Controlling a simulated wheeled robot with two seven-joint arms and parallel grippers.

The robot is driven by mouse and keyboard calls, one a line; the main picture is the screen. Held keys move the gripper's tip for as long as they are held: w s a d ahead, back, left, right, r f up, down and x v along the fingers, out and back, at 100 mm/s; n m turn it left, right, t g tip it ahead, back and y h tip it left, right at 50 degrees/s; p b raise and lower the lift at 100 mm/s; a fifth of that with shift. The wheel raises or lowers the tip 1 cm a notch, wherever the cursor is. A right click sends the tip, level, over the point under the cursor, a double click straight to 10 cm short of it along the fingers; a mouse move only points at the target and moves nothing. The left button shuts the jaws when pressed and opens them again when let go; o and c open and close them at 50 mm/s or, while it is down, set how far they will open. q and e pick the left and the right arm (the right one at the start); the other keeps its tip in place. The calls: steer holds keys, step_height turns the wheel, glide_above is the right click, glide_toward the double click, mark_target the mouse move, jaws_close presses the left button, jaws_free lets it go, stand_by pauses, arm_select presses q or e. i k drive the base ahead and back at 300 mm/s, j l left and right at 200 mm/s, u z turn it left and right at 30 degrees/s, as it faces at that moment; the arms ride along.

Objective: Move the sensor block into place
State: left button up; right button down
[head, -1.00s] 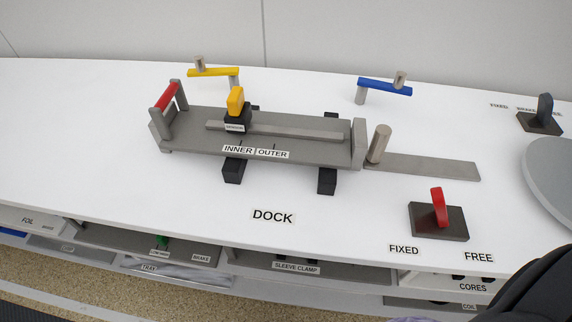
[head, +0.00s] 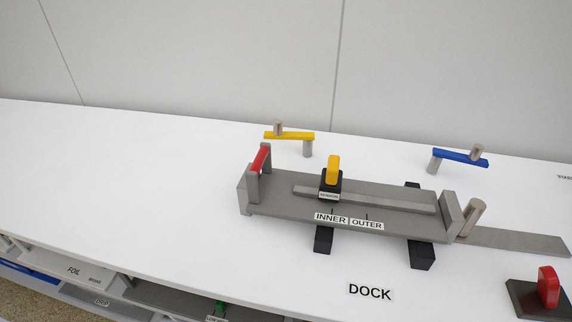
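The sensor block (head: 330,184) is a small black block with a yellow upright grip on top and a white label too small to read. It sits on the raised grey rail (head: 390,202) of the grey dock fixture (head: 290,207), near the rail's left part. It stands just above the INNER label (head: 331,219), with the OUTER label (head: 367,224) to the right. A red bar (head: 261,159) crosses the fixture's left end. Neither of my grippers shows in the head view.
A yellow lever (head: 289,136) stands behind the fixture and a blue lever (head: 460,157) at its back right. A red-handled dark block (head: 547,289) is at lower right. A grey strip (head: 520,241) extends right. The white table is clear at left.

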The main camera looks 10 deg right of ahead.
mark_target(330, 191)
steer(key=i+j+z, duration=0.1)
steer(key=j, duration=0.35)
steer(key=i+j+z, duration=0.1)
steer(key=j, duration=0.35)
steer(key=j+z, duration=0.1)
steer(key=j, duration=0.35)
steer(key=i, duration=0.05)
